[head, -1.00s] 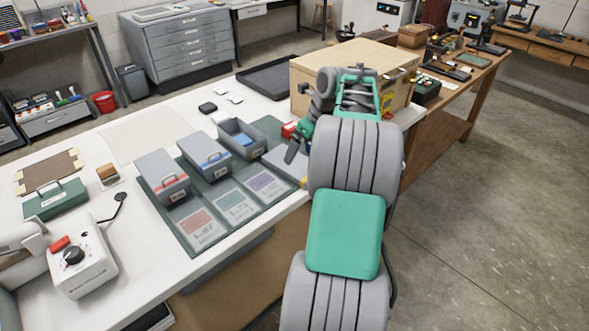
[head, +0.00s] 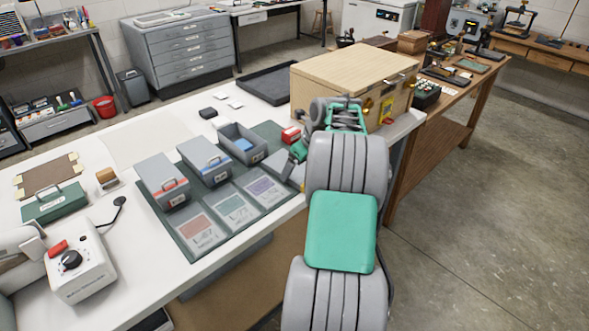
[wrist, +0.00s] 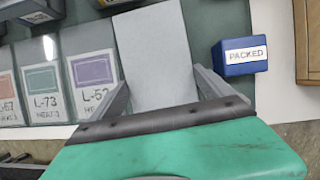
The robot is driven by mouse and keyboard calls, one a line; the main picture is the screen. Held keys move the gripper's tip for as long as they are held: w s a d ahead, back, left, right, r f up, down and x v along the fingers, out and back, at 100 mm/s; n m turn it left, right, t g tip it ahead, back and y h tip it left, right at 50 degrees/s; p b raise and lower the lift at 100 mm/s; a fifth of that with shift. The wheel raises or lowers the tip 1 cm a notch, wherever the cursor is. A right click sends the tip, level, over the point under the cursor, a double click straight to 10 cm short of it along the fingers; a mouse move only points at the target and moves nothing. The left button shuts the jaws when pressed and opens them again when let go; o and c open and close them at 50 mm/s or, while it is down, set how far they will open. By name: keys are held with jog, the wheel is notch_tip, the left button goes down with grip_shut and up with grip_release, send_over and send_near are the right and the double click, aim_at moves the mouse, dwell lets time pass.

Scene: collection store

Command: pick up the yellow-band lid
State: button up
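A plain grey piece, apparently the lid, lies at the right end of the green mat; its grey top shows in the head view (head: 277,163) and in the wrist view (wrist: 155,55). No yellow band shows clearly on it; its near end is hidden by my gripper. My gripper (wrist: 163,78) is over that near end, with one finger along each side of the grey piece. The fingers are spread and I see no clear grip. In the head view my gripper (head: 298,152) is partly hidden by my arm.
Grey boxes with a red (head: 165,181) and a blue band (head: 205,160), and an open grey box (head: 243,144), stand on the mat (head: 187,238). A blue PACKED block (wrist: 240,57) is right of the lid. A wooden crate (head: 350,75) stands behind my arm.

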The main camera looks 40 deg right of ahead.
jog(key=c, duration=0.7)
jog(key=shift+r, duration=0.15)
